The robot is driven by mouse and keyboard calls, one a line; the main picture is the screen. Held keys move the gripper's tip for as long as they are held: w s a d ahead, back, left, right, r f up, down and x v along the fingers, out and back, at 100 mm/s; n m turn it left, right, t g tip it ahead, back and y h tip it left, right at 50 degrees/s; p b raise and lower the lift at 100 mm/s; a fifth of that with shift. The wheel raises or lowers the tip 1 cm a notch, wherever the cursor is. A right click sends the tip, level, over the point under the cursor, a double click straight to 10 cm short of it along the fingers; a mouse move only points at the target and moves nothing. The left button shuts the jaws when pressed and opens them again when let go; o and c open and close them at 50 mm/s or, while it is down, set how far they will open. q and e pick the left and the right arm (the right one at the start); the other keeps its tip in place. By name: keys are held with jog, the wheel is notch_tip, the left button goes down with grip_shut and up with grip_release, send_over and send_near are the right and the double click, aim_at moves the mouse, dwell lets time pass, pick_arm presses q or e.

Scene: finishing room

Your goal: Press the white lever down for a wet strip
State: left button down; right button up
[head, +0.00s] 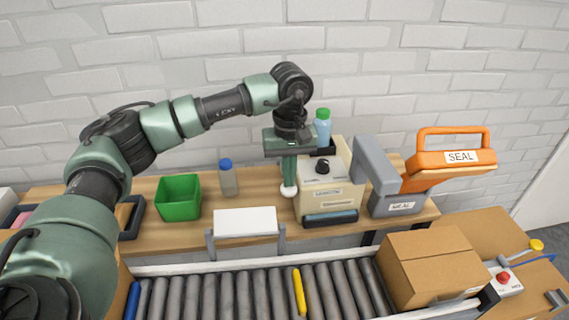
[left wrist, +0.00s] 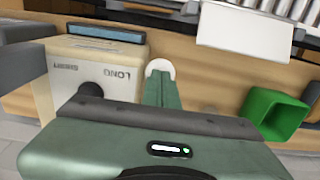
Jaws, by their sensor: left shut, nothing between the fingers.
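The beige dispenser (head: 318,190) stands on the wooden bench with a black dial and a dark blue slot at its front. In the left wrist view its top (left wrist: 105,60) shows the words LONG and SHORT. The white round end of the lever (head: 289,191) is at the dispenser's left side; it also shows in the left wrist view (left wrist: 160,66). My left gripper (head: 289,181) points down with its green fingers shut and empty. Its fingertips are right at the white end and overlap it in both views; I cannot tell if they touch. The rest of the lever is hidden.
A bottle with a green cap (head: 322,128) stands at the dispenser's back. An orange-handled sealer (head: 425,170) is to the right. A green bin (head: 178,198) and blue-capped bottle (head: 228,181) are to the left. A roller conveyor (head: 220,295) with a carton (head: 425,265) runs in front.

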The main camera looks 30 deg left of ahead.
aim_at(289, 190)
pick_arm(q)
jog(key=shift+s+d+f+b, duration=0.1)
jog(key=shift+f+b, duration=0.25)
jog(key=shift+f, duration=0.25)
jog(key=shift+s+f+b, duration=0.1)
jog(key=shift+f+b, duration=0.3)
jog(key=shift+b, duration=0.05)
jog(key=shift+f, duration=0.15)
dwell(0.3)
jog(key=shift+d+f+b, duration=0.1)
jog(key=shift+f+b, duration=0.25)
jog(key=shift+b, duration=0.1)
jog(key=shift+f+b, duration=0.4)
jog(key=shift+f, duration=0.05)
jog(key=shift+r, duration=0.2)
